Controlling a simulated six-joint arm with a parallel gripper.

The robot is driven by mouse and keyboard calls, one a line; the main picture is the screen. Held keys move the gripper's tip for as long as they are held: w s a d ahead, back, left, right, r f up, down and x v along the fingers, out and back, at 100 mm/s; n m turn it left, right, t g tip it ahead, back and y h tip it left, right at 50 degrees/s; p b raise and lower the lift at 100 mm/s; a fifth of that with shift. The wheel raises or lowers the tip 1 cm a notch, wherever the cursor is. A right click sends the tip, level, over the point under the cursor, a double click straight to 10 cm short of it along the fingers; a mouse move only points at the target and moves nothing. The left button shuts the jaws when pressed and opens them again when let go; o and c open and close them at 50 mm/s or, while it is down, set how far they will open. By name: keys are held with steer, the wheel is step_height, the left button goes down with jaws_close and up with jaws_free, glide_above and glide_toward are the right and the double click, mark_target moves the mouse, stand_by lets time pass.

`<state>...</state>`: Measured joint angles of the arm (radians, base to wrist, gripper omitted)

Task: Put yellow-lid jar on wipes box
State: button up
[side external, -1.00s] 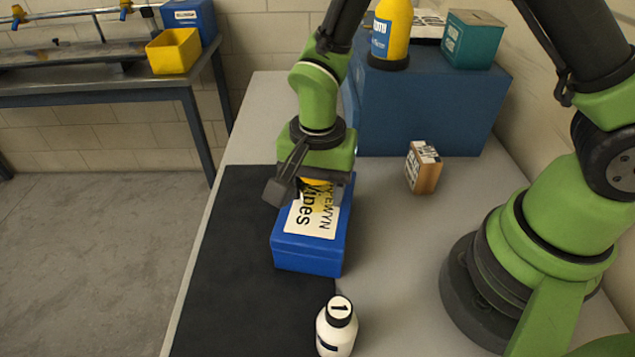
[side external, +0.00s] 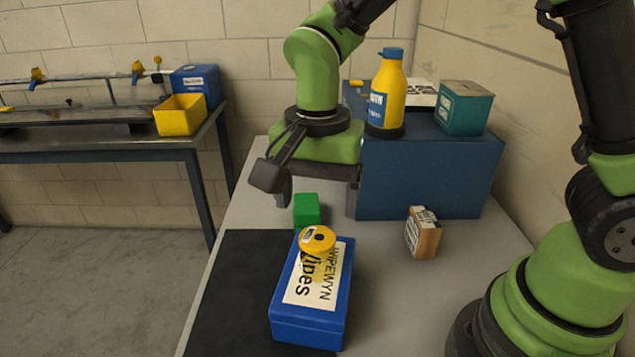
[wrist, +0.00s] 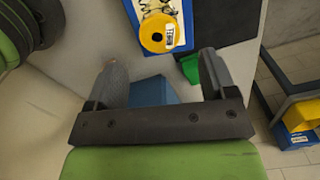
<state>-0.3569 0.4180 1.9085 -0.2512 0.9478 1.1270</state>
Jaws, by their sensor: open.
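The yellow-lid jar (side external: 317,241) stands on top of the blue wipes box (side external: 309,328), near the far end of its lid and over part of the white label. The jar's body is mostly hidden under its lid from this angle. In the wrist view the jar (wrist: 158,33) shows on the wipes box (wrist: 185,40) beyond the fingers. My gripper (side external: 312,195) is open and empty, raised above and behind the jar, apart from it. In the wrist view my gripper's two fingers (wrist: 160,75) are spread wide with nothing between them held.
A green block (side external: 306,209) sits behind the wipes box. A large blue block (side external: 430,178) carries a yellow bottle (side external: 388,95) and a teal box (side external: 463,108). A small orange-brown box (side external: 423,234) stands to the right. The black mat (side external: 240,285) is clear at left.

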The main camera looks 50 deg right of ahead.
steer(key=shift+s+d+r, duration=0.1)
steer(key=shift+r, duration=0.95)
steer(key=s+d+r+n+t+y, duration=0.2)
steer(key=s+d+r+n+t, duration=0.5)
steer(key=s+r, duration=0.3)
steer(key=s, duration=0.2)
steer(key=shift+s+d+n, duration=0.15)
steer(key=shift+s+n, duration=0.15)
steer(key=shift+s, duration=0.1)
